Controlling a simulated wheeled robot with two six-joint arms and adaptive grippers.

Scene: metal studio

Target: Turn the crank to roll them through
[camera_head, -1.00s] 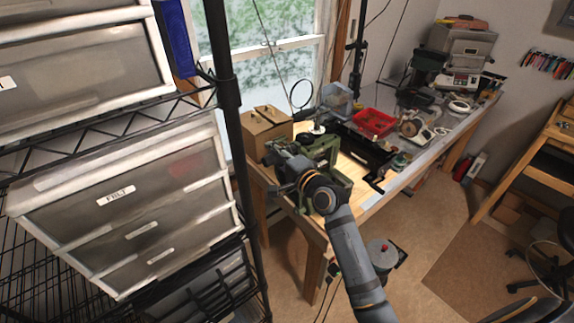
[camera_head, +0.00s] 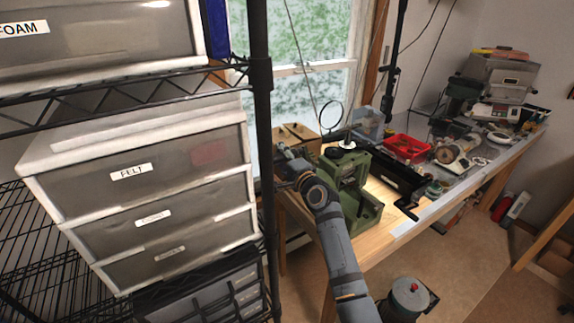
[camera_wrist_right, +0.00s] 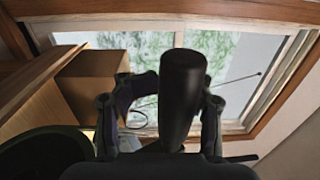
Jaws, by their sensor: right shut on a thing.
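A green rolling mill (camera_head: 364,208) stands at the near left end of the wooden workbench. My right gripper (camera_head: 284,162) is at the left side of the mill, and its arm rises from the bottom of the head view. In the right wrist view the fingers (camera_wrist_right: 160,112) are shut on a dark, rounded crank handle (camera_wrist_right: 183,82), which stands up between them. The rest of the crank is hidden behind my gripper and arm. I cannot make out any pieces in the rollers. My left gripper is not in view.
A cardboard-coloured box (camera_head: 298,134) sits behind the gripper. A wire shelf post (camera_head: 264,150) and drawers (camera_head: 150,190) stand close on the left.

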